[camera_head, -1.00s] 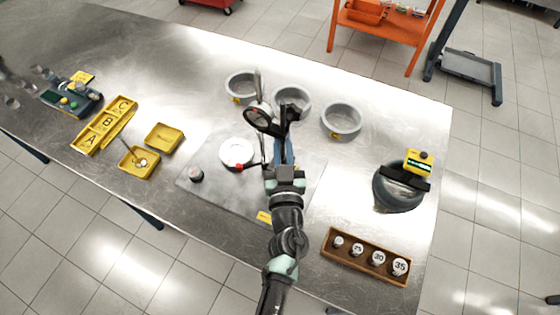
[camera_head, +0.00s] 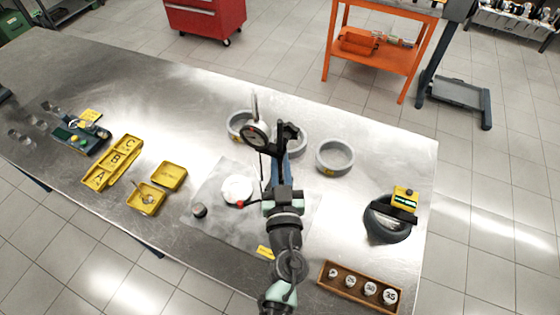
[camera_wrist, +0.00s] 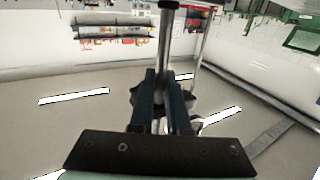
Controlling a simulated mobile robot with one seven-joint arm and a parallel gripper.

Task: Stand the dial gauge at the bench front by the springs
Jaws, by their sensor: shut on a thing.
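The dial gauge (camera_head: 255,135) has a round black-rimmed dial and thin rods, one rising above the dial. My gripper (camera_head: 283,157) is shut on its stand and holds it over the middle of the bench. In the wrist view my gripper (camera_wrist: 164,88) has its two dark fingers closed around an upright grey post (camera_wrist: 166,40). The foot of the stand is hidden, and I cannot tell its height above the bench. I cannot surely make out the springs; a yellow tray (camera_head: 134,205) at the front left holds small metal parts.
A lettered yellow tray (camera_head: 113,160) stands left. A wooden weight rack (camera_head: 345,290) and a dark round part (camera_head: 388,228) stand right.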

